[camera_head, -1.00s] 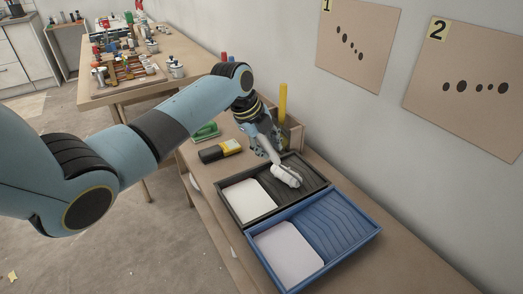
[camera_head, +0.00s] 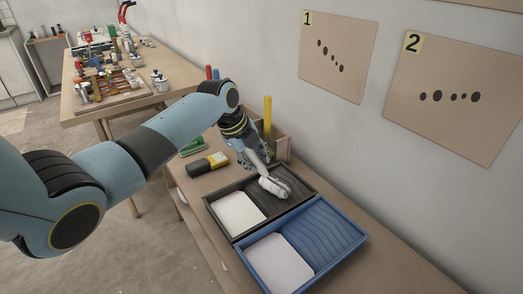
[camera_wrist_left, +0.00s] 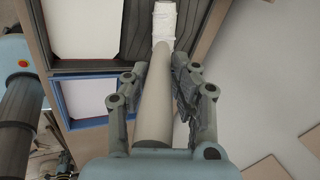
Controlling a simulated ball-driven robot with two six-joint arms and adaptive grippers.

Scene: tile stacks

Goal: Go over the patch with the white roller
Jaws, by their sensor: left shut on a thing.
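My left gripper (camera_head: 256,160) is shut on the handle of the white roller (camera_head: 275,188). In the left wrist view the pale handle (camera_wrist_left: 153,105) runs between the two fingers, and the white roller sleeve (camera_wrist_left: 164,22) is beyond them. The sleeve is over the dark ribbed part of the black tray (camera_head: 296,182); whether it touches the ribs I cannot tell. Panel 1 (camera_head: 350,56) and panel 2 (camera_head: 455,120) are on the wall, each with a row of dark spots. My right gripper is not in view.
The black tray has a white pool (camera_head: 237,212). The blue tray (camera_head: 335,235) next to it has a pale lilac pool (camera_head: 278,262). A yellow-and-black brush (camera_head: 208,164) and a green tool (camera_head: 193,147) lie left of my gripper. A cluttered table (camera_head: 90,115) stands farther back.

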